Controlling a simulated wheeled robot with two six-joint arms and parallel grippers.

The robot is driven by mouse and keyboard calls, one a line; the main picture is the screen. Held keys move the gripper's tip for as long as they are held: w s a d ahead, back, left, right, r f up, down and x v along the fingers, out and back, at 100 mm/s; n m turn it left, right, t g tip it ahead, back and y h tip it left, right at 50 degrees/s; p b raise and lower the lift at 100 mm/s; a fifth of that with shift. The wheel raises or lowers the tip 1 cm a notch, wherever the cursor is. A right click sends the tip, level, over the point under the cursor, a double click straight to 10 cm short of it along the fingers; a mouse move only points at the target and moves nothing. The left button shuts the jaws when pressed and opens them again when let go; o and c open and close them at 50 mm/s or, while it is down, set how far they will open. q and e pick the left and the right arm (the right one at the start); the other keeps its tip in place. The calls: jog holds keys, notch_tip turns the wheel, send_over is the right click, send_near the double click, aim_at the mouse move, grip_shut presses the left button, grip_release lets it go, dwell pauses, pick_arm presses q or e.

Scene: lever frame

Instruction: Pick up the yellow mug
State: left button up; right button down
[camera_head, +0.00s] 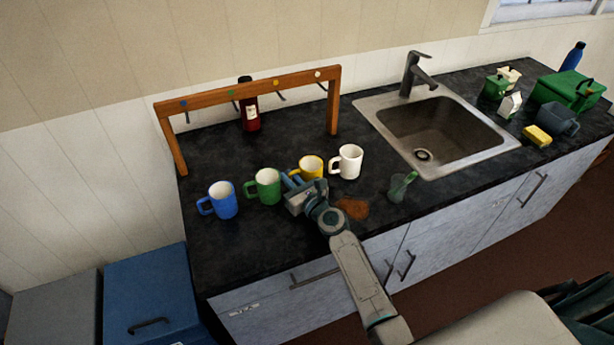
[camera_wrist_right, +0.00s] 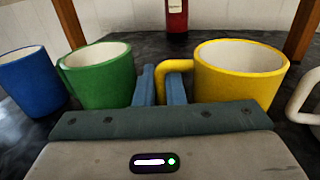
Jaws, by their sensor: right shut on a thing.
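The yellow mug (camera_head: 312,166) stands upright on the dark counter, between the green mug (camera_head: 266,184) and the white mug (camera_head: 347,161). In the right wrist view the yellow mug (camera_wrist_right: 240,72) is at the right, with its handle pointing left. My right gripper (camera_head: 292,182) is at the handle side of the yellow mug. In the right wrist view its two blue fingers (camera_wrist_right: 161,88) are shut on the yellow mug's handle. The green mug (camera_wrist_right: 98,76) is close beside the left finger. My left gripper is not in view.
A blue mug (camera_head: 222,200) stands at the left. A wooden frame with hooks (camera_head: 250,86) and a red bottle (camera_head: 250,113) stand behind the mugs. A brown patch (camera_head: 353,208) and a green-grey cup (camera_head: 400,187) are to the right. The sink (camera_head: 435,130) lies further right.

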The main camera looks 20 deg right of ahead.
jog(key=shift+r+p, duration=0.45)
jog(key=shift+r, duration=0.25)
notch_tip(320, 180, up, 2)
jog(key=shift+r+p, duration=0.25)
jog(key=shift+p, duration=0.5)
jog(key=d+r+v, duration=0.1)
jog(key=v, duration=1.5)
jog(key=shift+w+d+b, duration=0.2)
jog(key=shift+b, duration=0.25)
